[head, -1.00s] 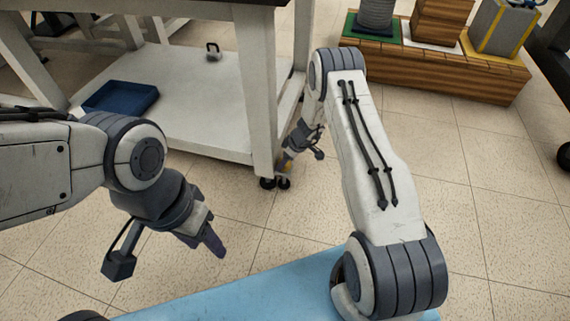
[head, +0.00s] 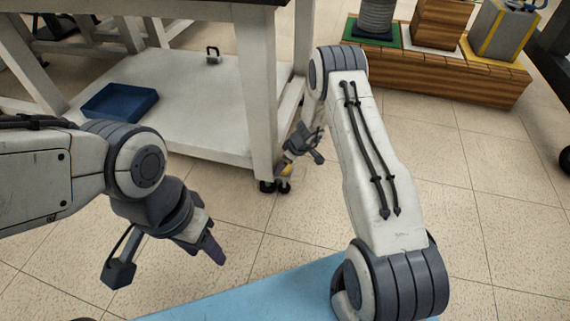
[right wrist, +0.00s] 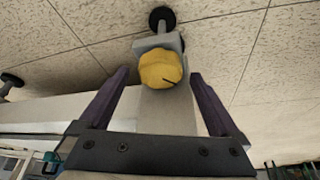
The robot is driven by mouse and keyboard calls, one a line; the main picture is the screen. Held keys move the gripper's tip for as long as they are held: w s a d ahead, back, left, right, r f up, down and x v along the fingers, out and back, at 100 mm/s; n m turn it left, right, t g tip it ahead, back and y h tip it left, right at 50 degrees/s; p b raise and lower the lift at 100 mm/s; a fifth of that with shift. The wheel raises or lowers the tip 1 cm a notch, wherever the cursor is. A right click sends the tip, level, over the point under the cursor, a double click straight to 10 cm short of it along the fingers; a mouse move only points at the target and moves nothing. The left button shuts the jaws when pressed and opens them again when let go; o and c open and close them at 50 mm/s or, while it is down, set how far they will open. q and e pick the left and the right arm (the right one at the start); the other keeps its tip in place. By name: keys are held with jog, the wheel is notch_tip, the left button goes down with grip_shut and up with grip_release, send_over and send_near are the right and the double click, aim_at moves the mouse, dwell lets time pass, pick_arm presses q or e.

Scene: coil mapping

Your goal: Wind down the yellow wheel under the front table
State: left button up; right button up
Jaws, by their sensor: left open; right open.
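The yellow wheel (right wrist: 160,70) is a round knob on a bracket near the foot of the front table's leg, just above a black caster. In the head view the yellow wheel (head: 286,169) shows small at the bottom of the leg, partly hidden by my right gripper (head: 288,160). In the right wrist view my right gripper (right wrist: 157,95) is open, with one dark finger on each side of the wheel; whether they touch it I cannot tell. My left gripper (head: 210,248) is open and empty over the floor, left of the leg.
The front table (head: 190,100) has a white lower shelf with a blue tray (head: 120,102) and a small dark-handled object (head: 213,55). A wooden platform (head: 470,75) with several items stands at the back right. Tiled floor is clear between.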

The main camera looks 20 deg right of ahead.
jog(key=p+v, duration=0.3)
jog(key=v, duration=0.7)
